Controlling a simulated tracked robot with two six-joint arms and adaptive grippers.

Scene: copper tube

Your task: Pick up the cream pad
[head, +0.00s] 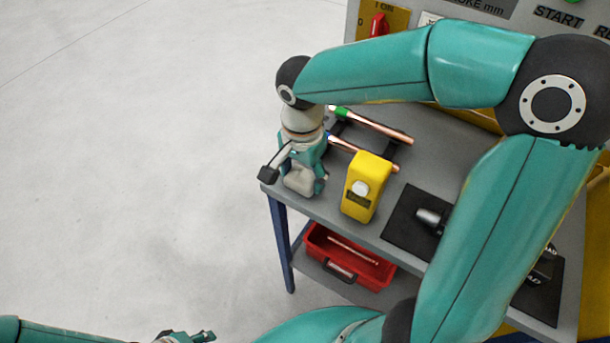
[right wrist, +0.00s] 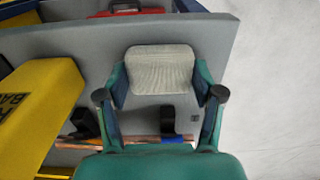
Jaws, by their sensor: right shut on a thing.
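The cream pad (right wrist: 160,70) is a pale rounded block with a finely ribbed face, held between the two fingers of my right gripper (right wrist: 160,82) in the right wrist view. In the head view the pad (head: 299,180) shows at the table's left corner, partly covered by the right gripper (head: 304,172), which is shut on it. I cannot tell whether the pad touches the tabletop. My left gripper (head: 187,337) is at the bottom edge of the head view, far from the pad and mostly cut off.
A black mat (head: 403,225) lies further right on the grey table (head: 345,228). A red tray (head: 318,250) sits on the lower shelf. The floor at left is clear.

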